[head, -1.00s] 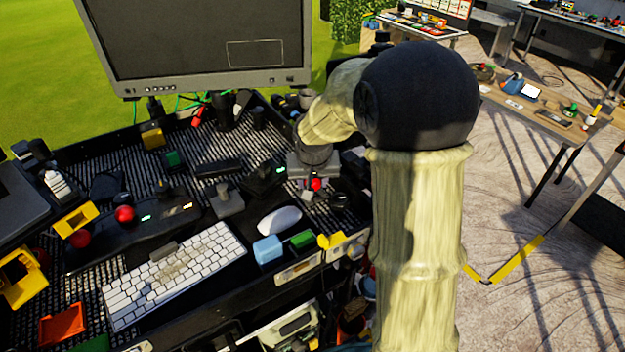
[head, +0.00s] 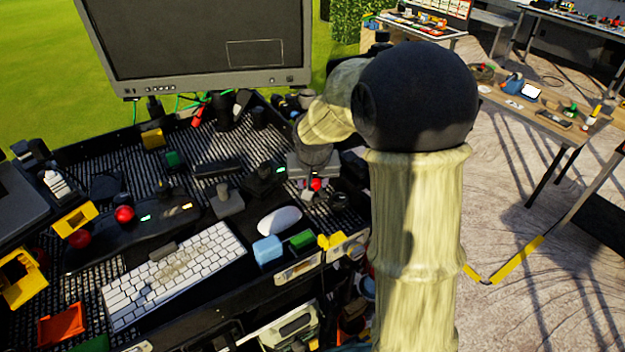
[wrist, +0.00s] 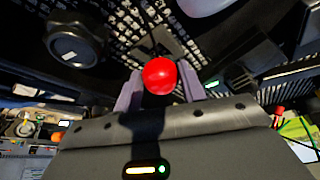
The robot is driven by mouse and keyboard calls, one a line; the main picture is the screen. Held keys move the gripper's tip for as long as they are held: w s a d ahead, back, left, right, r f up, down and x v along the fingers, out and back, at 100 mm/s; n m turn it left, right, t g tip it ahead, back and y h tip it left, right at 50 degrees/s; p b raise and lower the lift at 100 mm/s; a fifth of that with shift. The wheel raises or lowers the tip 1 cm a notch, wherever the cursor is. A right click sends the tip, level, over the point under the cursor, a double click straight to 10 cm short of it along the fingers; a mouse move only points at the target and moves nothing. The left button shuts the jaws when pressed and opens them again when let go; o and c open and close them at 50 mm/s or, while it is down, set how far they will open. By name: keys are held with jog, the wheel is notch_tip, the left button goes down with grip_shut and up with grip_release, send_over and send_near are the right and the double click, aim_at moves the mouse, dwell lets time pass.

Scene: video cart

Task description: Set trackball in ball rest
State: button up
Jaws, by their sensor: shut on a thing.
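A glossy red trackball (wrist: 159,76) sits between the two pale grey fingers of my gripper (wrist: 160,88) in the wrist view. The gripper is shut on it. In the head view the red ball (head: 317,184) shows small below my gripper (head: 314,188), over the right part of the cart top. The height of the ball above the cart is hard to tell. I cannot tell for sure which item is the ball rest. A dark round piece (head: 338,201) lies just right of the gripper, partly shaded.
A white keyboard (head: 175,275), a white mouse (head: 279,220), a blue block (head: 267,250) and a green block (head: 302,239) lie at the front. Another red ball (head: 124,214) is on a black console. A monitor (head: 200,45) stands behind.

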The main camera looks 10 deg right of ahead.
jog(key=shift+f+b, duration=0.7)
jog(key=shift+f, duration=0.15)
dwell(0.6)
jog(key=o, duration=1.5)
jog(key=shift+o, duration=0.2)
jog(key=shift+r+p, duration=2.4)
jog(key=shift+r, duration=0.65)
notch_tip(320, 180, up, 10)
jog(key=p, duration=1)
